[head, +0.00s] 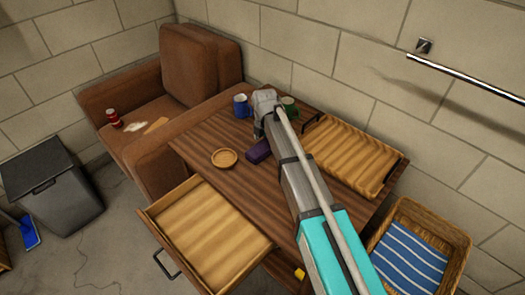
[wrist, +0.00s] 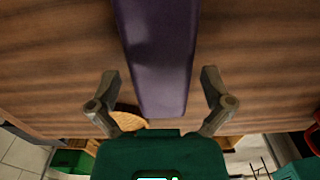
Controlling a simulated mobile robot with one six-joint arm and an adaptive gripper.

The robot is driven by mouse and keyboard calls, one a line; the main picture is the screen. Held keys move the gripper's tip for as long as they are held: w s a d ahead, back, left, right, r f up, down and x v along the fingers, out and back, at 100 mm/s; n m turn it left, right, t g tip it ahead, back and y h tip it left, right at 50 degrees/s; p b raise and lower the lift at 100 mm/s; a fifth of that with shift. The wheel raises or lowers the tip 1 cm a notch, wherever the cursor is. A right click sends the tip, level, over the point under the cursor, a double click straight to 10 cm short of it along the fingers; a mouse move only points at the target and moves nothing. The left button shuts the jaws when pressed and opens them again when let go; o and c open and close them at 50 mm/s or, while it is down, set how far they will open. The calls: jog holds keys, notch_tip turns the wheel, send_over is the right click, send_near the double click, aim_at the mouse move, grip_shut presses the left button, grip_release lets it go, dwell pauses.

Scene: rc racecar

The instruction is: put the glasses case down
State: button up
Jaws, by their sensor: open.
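The glasses case (head: 258,151) is a dark purple box on the wooden table, partly hidden by my arm in the head view. In the wrist view the case (wrist: 158,50) runs from the top edge down between my fingers. My gripper (wrist: 160,76) is open, with one finger on each side of the case and a visible gap at both sides. In the head view my gripper (head: 265,103) is over the table's back part, its fingers not clear to see.
On the table (head: 205,143) are a round wooden dish (head: 224,158), a blue mug (head: 241,105), a green mug (head: 289,104) and a wooden tray (head: 350,150). An open drawer (head: 205,235) juts out in front. A wicker basket (head: 448,245) with striped cloth stands right.

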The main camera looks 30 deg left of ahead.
jog(key=shift+f+b, duration=0.6)
jog(key=shift+f, duration=0.3)
jog(key=c, duration=1)
jog(key=shift+c, duration=0.2)
jog(key=shift+r, duration=0.15)
notch_tip(320, 180, up, 3)
jog(key=p, duration=0.3)
jog(key=shift+f, duration=0.2)
jog(key=shift+s+d+r+p, duration=1.5)
jog(key=shift+s+r+p, duration=0.2)
jog(key=shift+s, duration=0.1)
jog(key=shift+s+d+r+p, duration=1.55)
jog(key=shift+s+r+p, duration=0.1)
jog(key=shift+s+r, duration=0.1)
jog(key=shift+s+d+r+p, duration=1.5)
jog(key=shift+s+r+p, duration=0.2)
jog(key=shift+s, duration=0.1)
